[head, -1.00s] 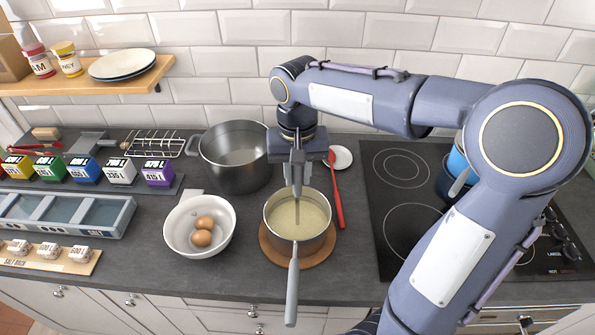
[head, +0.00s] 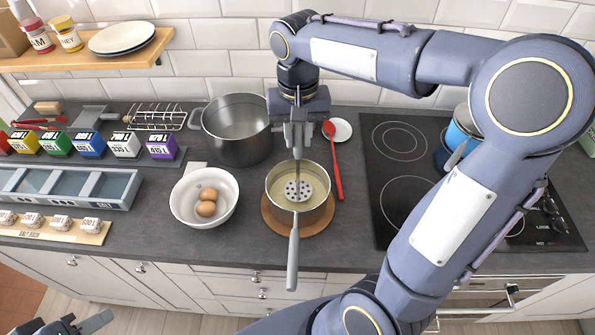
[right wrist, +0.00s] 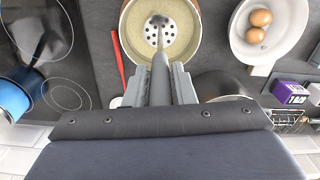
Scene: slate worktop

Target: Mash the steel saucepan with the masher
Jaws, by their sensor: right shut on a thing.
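The steel saucepan (head: 270,205) stands on a round wooden board (head: 320,222), its handle pointing to the front edge, with pale yellow contents inside. My right gripper (head: 298,150) is above the pan, shut on the masher handle (right wrist: 160,80), fingers pointing down. The masher's round perforated plate (head: 298,190) shows whole within the pan's outline. It also shows against the yellow contents in the right wrist view (right wrist: 160,32); its exact height over them is hard to judge. My left gripper (head: 85,325) is partly in view at the bottom left, away from the pan; its opening is unclear.
A white bowl with eggs (head: 180,212) stands left of the pan. A large steel pot (head: 235,150) is behind it. A red spoon (head: 335,175) lies to the right, beside the black hob (head: 395,205) with a blue pot (head: 445,155).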

